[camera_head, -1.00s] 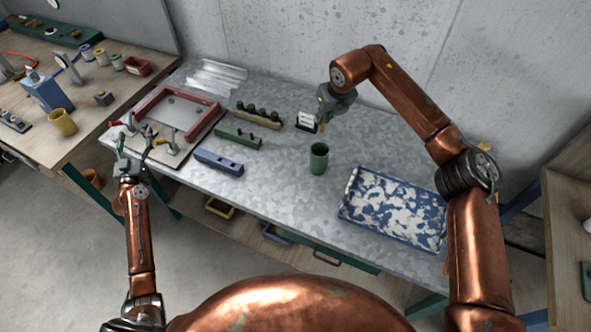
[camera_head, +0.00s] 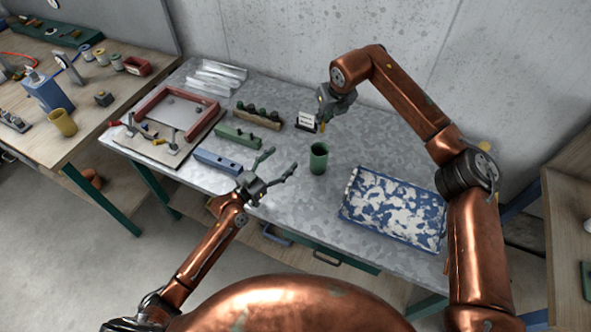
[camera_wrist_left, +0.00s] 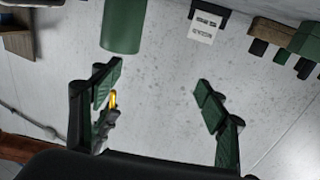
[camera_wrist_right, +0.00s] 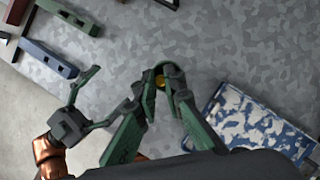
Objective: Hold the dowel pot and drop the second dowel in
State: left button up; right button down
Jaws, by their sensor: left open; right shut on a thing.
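The dowel pot (camera_head: 318,158) is a green cup standing upright on the grey table; it also shows at the top of the left wrist view (camera_wrist_left: 122,28). My left gripper (camera_head: 283,161) is open and empty, just left of the pot and apart from it, fingers pointing towards it. My right gripper (camera_head: 322,120) is shut on a small yellow dowel (camera_head: 322,128), above and behind the pot. The dowel's round end shows between the fingertips in the right wrist view (camera_wrist_right: 160,81). The inside of the pot is too dark to read.
A blue-and-white speckled tray (camera_head: 352,215) lies right of the pot. A white card (camera_head: 306,122) stands behind it. Blue (camera_head: 218,162), green (camera_head: 238,137) and wooden (camera_head: 258,118) blocks lie to the left, with a red frame (camera_head: 150,103) beyond. Table around the pot is clear.

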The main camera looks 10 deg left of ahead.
pick_arm(q)
jog(key=s+d+g+h, duration=0.1)
jog(key=s+d, duration=0.2)
jog(key=d, duration=0.2)
send_near(325, 148)
jog(key=shift+m, duration=0.4)
jog(key=x, duration=0.7)
jog(key=shift+r, duration=0.15)
jog(key=shift+c, duration=0.2)
